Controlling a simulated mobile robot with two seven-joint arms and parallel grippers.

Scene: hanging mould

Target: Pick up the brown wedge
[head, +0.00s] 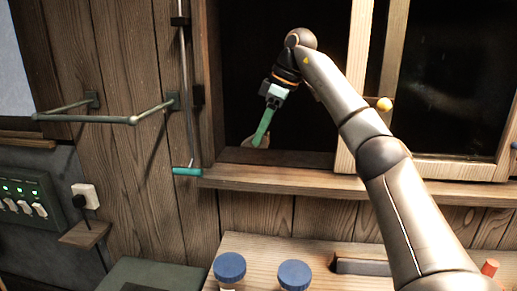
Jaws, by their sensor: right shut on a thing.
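My right arm reaches into the dark opening of the window. My right gripper (261,142) points down there, just above the sill, with its green fingers shut. A small brown piece, which looks like the brown wedge (248,142), shows at the fingertips, partly hidden behind them. The fingers are closed on it. I cannot tell whether the wedge still touches the sill. My left gripper is not in view.
The wooden window frame (208,80) and sill (300,183) border the opening. A rod with a teal handle (187,171) hangs at its left. A metal rail (85,118) juts from the wall. Blue-lidded jars (229,266) stand on the bench below.

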